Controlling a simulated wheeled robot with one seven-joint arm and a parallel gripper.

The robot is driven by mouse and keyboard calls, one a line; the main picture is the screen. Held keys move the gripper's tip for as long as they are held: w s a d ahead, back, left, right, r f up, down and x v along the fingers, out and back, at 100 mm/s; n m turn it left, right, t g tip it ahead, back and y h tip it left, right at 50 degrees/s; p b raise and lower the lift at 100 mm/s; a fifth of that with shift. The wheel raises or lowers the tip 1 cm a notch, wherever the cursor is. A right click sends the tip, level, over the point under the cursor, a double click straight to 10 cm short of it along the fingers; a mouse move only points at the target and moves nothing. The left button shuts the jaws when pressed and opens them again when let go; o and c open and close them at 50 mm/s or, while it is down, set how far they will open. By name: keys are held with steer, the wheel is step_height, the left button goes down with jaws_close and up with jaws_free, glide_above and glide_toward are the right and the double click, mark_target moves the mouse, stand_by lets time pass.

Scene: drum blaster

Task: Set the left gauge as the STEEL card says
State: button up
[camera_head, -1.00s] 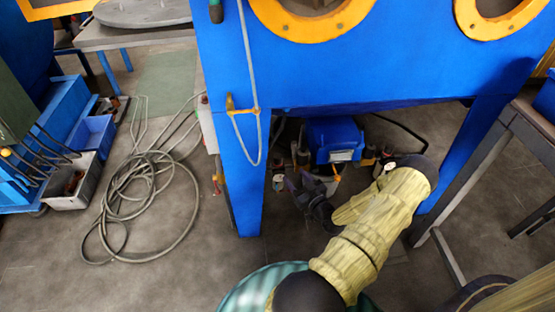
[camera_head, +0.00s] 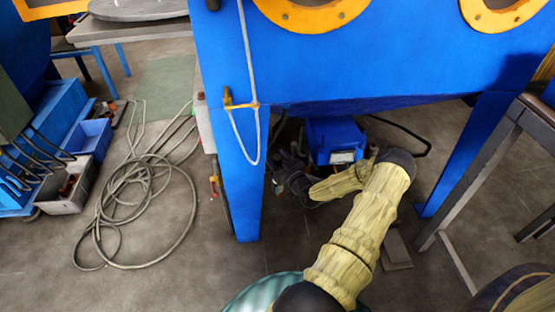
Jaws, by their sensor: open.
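My arm reaches under the blue blasting cabinet (camera_head: 310,75), and my dark gripper (camera_head: 290,178) is at its end, in the shadow beside the left leg. It is open, and I see nothing held in it. A blue unit (camera_head: 333,133) with a pale label (camera_head: 342,157) stands under the cabinet, just right of my gripper. Small fittings around this unit are dark and partly hidden by my gripper and arm. I cannot make out the left gauge among them. No readable STEEL card is in view.
The cabinet's left leg (camera_head: 247,200) stands close to my gripper. A grey hose (camera_head: 188,225) lies coiled on the floor at left. A grey plate (camera_head: 397,250) lies on the floor right of my arm. A bench (camera_head: 480,175) stands at right.

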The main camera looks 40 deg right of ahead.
steer(key=shift+c, duration=0.4)
steer(key=c, duration=0.9)
steer(key=shift+o, duration=0.2)
steer(key=shift+r+h+p, duration=0.1)
steer(key=shift+h+p, duration=0.4)
steer(key=shift+p, duration=0.05)
steer(key=shift+a+m+h+p, duration=0.1)
steer(key=shift+m+h+p, duration=0.2)
steer(key=shift+m+p, duration=0.15)
steer(key=m+g+h+p, duration=0.1)
steer(key=h+p, duration=0.1)
steer(key=p, duration=0.1)
steer(key=shift+r+m+h, duration=0.15)
steer(key=shift+m+h, duration=0.15)
steer(key=shift+m, duration=0.05)
steer(key=m+g+h+p, duration=0.1)
steer(key=m+h+p, duration=0.1)
steer(key=shift+h+p, duration=0.3)
steer(key=shift+f+m+g+h+p, duration=0.25)
steer(key=shift+m+g+h+p, duration=0.4)
steer(key=shift+h, duration=0.35)
